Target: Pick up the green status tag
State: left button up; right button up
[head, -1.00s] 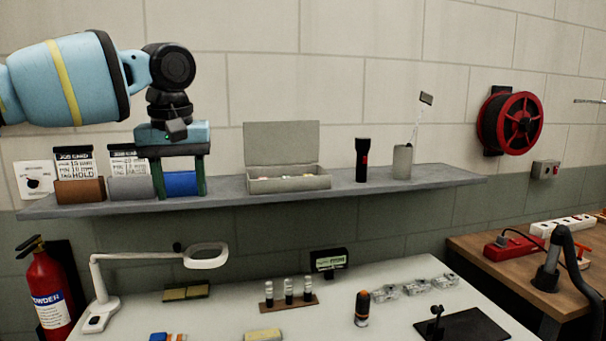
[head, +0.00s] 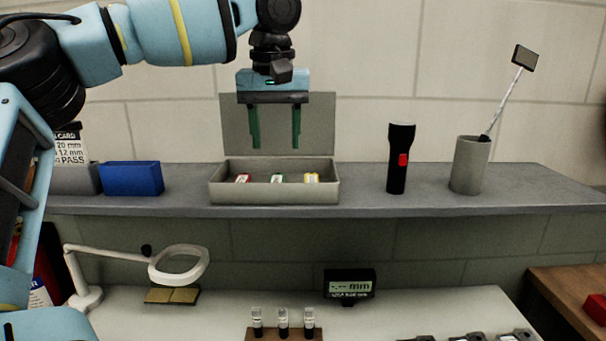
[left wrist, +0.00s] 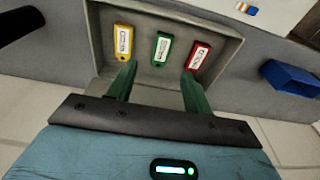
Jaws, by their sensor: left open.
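The green status tag (head: 277,179) lies in the open grey box (head: 274,195) on the shelf, between a red tag (head: 243,178) and a yellow tag (head: 311,178). In the left wrist view the green tag (left wrist: 161,49) is in the middle, with the yellow tag (left wrist: 123,42) to its left and the red tag (left wrist: 198,57) to its right. My left gripper (head: 275,147) is open and empty, pointing down above the box. In the left wrist view its green fingertips (left wrist: 158,72) are spread either side of the green tag, apart from it. My right gripper is not in view.
The box's raised lid (head: 235,125) stands behind my left gripper. A black flashlight (head: 400,160) and a grey cup (head: 470,165) stand to the right on the shelf (head: 370,205). A blue bin (head: 132,178) stands to the left.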

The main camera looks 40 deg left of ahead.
aim_at(277, 178)
pick_arm(q)
jog(key=shift+w+r, duration=0.1)
jog(key=shift+s+f, duration=0.25)
jog(key=shift+s, duration=0.25)
jog(key=shift+w+a+f, duration=0.1)
jog(key=shift+w+f, duration=0.1)
jog(key=shift+f, duration=0.65)
jog(key=shift+w+f, duration=0.15)
jog(key=shift+f, duration=0.05)
jog(key=shift+a+f, duration=0.1)
jog(key=shift+f, duration=0.2)
jog(key=f, duration=0.3)
jog(key=w+f, duration=0.1)
jog(key=shift+a+f+p, duration=0.15)
jog(key=shift+a+p, duration=0.2)
jog(key=shift+c, duration=0.5)
jog(key=c, duration=1)
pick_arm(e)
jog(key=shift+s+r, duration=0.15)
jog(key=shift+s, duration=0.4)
